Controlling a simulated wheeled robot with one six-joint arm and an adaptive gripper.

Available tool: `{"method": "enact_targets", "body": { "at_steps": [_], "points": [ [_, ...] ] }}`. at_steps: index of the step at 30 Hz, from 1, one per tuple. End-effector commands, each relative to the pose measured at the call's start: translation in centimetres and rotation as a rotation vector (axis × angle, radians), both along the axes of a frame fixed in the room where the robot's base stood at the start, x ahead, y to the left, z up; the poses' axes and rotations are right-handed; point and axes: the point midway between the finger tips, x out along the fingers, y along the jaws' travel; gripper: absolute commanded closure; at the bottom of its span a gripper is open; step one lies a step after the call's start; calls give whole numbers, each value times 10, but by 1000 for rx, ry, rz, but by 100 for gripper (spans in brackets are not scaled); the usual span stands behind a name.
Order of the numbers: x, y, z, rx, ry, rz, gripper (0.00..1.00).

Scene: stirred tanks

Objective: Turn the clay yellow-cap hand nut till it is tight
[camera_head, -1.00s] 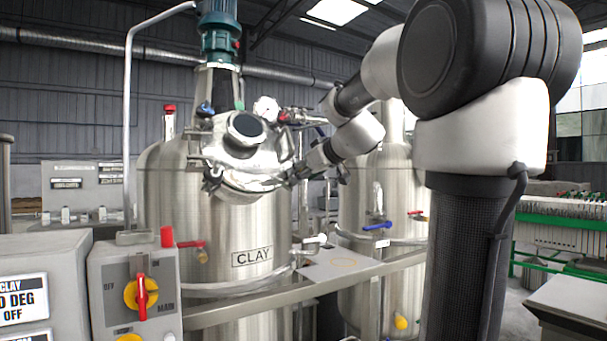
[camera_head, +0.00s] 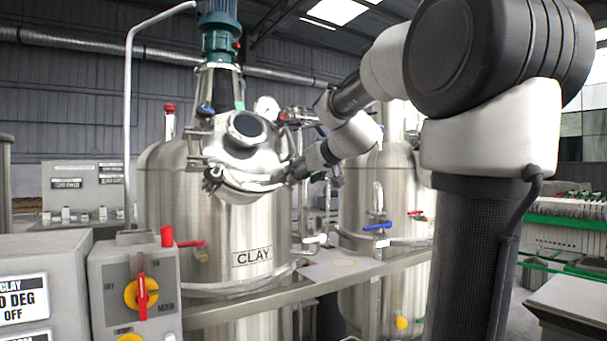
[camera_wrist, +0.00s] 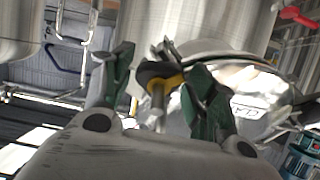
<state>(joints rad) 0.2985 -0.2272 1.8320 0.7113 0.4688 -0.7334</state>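The CLAY tank (camera_head: 215,225) is a steel vessel with a tilted lid (camera_head: 240,160) and round hatch port. My gripper (camera_head: 292,175) is at the right edge of this lid. In the wrist view, a black hand nut with a yellow band (camera_wrist: 160,76) stands on a metal rod between the two green-padded fingers of my gripper (camera_wrist: 160,85). The fingers are apart. A gap shows between the left finger and the nut; the right finger is close to it, and contact cannot be told. In the head view the nut is not clearly seen.
A second steel tank (camera_head: 385,200) with a blue-handled valve (camera_head: 377,227) stands to the right. A pressure gauge (camera_head: 266,108) and pipes rise behind the lid. A control box (camera_head: 138,295) with a red-and-yellow switch stands in front at left. A steel rail (camera_head: 240,308) crosses before the tanks.

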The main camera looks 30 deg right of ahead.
Motion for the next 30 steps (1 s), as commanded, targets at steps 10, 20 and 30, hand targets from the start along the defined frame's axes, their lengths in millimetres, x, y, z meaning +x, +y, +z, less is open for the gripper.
{"method": "enact_targets", "body": {
  "at_steps": [10,20,30],
  "points": [
    [-3,0,2,-1,-1,0,37],
    [-59,-2,25,-2,-4,-3,37],
    [-108,-3,43,0,0,-1,37]
  ]
}}
